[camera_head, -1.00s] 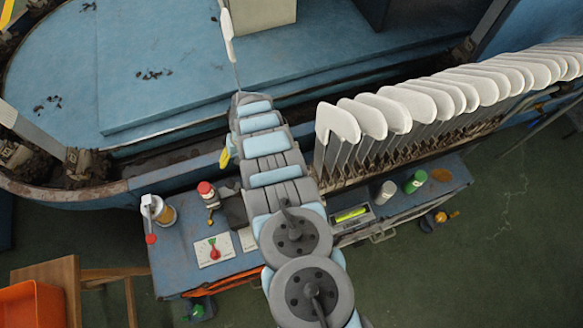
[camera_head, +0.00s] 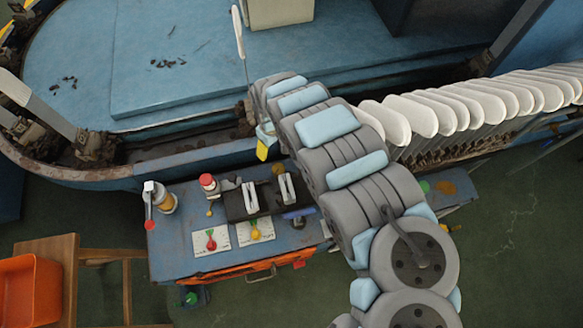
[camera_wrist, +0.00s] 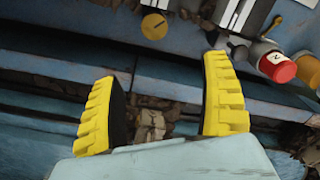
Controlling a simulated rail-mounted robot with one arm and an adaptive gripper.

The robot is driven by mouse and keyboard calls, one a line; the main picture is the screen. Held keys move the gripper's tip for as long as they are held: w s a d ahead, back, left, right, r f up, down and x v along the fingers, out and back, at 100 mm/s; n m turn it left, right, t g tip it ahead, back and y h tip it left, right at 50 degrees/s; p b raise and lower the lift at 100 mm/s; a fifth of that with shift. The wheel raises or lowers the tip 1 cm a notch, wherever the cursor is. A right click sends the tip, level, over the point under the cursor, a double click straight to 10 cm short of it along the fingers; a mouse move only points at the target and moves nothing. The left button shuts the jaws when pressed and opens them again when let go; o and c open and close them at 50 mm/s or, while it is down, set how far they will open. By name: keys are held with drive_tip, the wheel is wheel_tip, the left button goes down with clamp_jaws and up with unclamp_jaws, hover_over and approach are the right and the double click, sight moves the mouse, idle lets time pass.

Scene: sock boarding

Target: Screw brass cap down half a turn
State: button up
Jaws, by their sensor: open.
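A round brass-coloured cap (camera_wrist: 154,26) with a dark slot shows near the top of the wrist view, beside a dark block with pale metal jaws. In the head view one yellow finger of my gripper (camera_head: 262,150) shows at the bench's back edge.
The blue bench (camera_head: 175,245) carries a red-capped bottle (camera_head: 207,181), an amber jar (camera_head: 166,203), a dark clamp block (camera_head: 235,208) and two white cards. A row of white sock forms (camera_head: 425,115) stands at right. An orange bin (camera_head: 30,295) is at lower left.

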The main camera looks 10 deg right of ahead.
sight(279, 169)
drive_tip(key=f+b, duration=0.2)
drive_tip(key=f, duration=0.3)
drive_tip(key=f+b, duration=0.2)
drive_tip(key=f, duration=0.4)
drive_tip(key=d+f+b, duration=0.1)
drive_tip(key=f+b, duration=0.2)
drive_tip(key=f, duration=0.3)
drive_tip(key=shift+s+f, duration=0.2)
drive_tip(key=shift+s, duration=0.1)
drive_tip(key=c, duration=1.2)
